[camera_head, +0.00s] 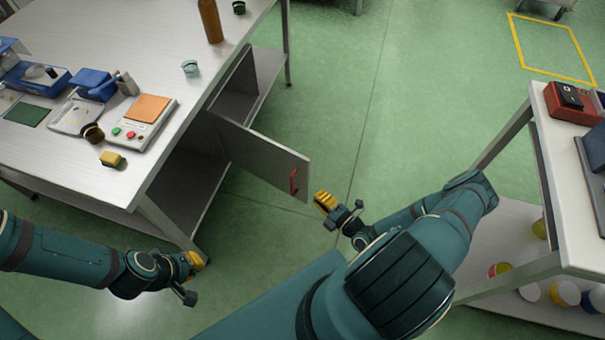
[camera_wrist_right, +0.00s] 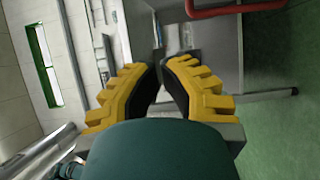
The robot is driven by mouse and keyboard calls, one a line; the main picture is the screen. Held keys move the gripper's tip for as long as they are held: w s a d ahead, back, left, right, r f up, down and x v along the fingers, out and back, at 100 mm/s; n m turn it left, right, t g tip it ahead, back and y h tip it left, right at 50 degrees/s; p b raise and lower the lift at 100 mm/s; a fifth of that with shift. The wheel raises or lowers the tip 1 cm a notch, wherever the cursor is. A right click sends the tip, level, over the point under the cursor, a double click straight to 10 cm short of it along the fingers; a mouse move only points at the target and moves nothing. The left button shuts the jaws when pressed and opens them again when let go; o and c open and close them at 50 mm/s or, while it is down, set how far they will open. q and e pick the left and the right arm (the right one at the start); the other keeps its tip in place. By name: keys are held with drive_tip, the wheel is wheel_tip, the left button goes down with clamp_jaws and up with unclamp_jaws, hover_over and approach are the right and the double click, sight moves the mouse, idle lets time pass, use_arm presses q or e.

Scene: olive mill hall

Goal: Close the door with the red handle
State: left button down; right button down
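The grey cabinet door (camera_head: 262,158) hangs under the steel table and stands swung out from it. Its red handle (camera_head: 293,181) is near the free edge. In the right wrist view the red handle (camera_wrist_right: 235,9) crosses the top right, outside the fingers. My right gripper (camera_head: 324,201) is just right of the handle, apart from it in the head view. Its yellow fingers (camera_wrist_right: 160,68) are empty with a narrow gap between them. My left gripper (camera_head: 194,262) is low by the table's near leg; its finger opening is hidden.
The steel table (camera_head: 165,55) carries a scale (camera_head: 143,118), a yellow sponge (camera_head: 112,159), a brown bottle (camera_head: 210,20) and a small cup (camera_head: 190,68). A second table (camera_head: 570,160) with a red box (camera_head: 572,104) stands at right. Green floor between them is clear.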

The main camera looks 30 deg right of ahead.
sight(307, 171)
drive_tip(key=shift+w+d+b, duration=0.3)
drive_tip(key=shift+w+b, duration=0.05)
drive_tip(key=shift+w, duration=1.5)
drive_tip(key=shift+w+d+b, duration=0.25)
drive_tip(key=shift+w+b, duration=0.15)
drive_tip(key=shift+w, duration=1.4)
drive_tip(key=shift+w+d+b, duration=0.3)
drive_tip(key=shift+w+b, duration=0.05)
drive_tip(key=shift+w, duration=1.5)
drive_tip(key=shift+d+r, duration=0.1)
drive_tip(key=shift+d, duration=0.1)
